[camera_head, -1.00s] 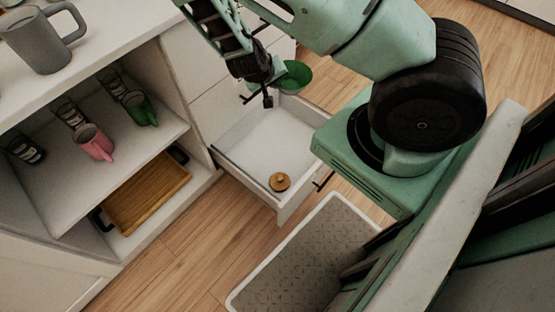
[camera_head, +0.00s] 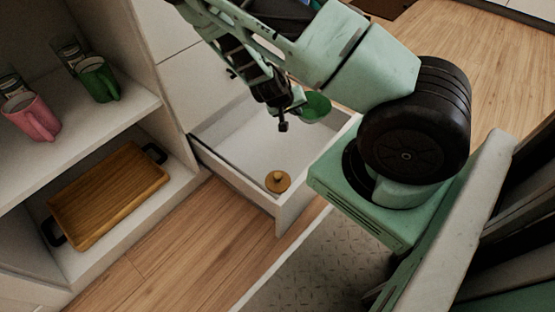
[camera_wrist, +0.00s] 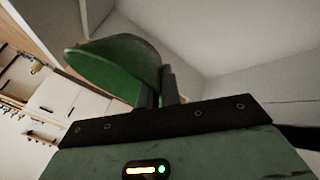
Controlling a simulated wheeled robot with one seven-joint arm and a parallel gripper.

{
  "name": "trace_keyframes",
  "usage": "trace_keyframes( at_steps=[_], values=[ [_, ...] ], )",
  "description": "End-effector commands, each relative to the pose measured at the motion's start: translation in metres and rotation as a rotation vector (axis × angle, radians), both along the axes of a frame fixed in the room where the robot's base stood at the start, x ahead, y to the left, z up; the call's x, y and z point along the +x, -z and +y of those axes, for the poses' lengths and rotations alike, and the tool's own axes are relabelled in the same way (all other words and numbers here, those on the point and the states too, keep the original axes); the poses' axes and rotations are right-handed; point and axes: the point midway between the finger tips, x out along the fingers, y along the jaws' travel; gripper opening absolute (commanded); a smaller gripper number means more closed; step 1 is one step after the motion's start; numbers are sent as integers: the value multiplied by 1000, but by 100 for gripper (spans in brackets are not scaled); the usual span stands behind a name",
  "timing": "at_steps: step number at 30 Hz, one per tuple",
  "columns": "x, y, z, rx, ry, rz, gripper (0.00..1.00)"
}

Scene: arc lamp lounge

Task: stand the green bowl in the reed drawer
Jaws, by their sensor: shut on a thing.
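The green bowl (camera_head: 316,107) is at my gripper (camera_head: 298,103), over the back right part of the open drawer (camera_head: 238,186). In the wrist view the green bowl (camera_wrist: 118,66) is tilted, with its edge between the dark fingers of my gripper (camera_wrist: 165,88). My gripper is shut on the bowl's rim. The drawer is white and pulled out, with a mostly bare floor. How high the bowl is above that floor is hard to tell. My arm hides part of the drawer's back.
A round wooden lid-like piece with a knob (camera_head: 277,181) lies in the drawer's front corner. On the left, an open shelf holds a pink mug (camera_head: 31,118) and a green mug (camera_head: 98,79), with a wooden tray (camera_head: 108,195) below.

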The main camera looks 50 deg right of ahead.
Motion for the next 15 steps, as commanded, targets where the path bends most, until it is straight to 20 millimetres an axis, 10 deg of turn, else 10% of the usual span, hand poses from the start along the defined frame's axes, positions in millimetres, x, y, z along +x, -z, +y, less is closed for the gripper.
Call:
trace_keyframes(
  at_steps=[3, 15],
  values=[
    [-3, 37, -7, -1, 16, 0, 0],
    [-7, 74, -15, -2, 40, 0, 0]
  ],
)
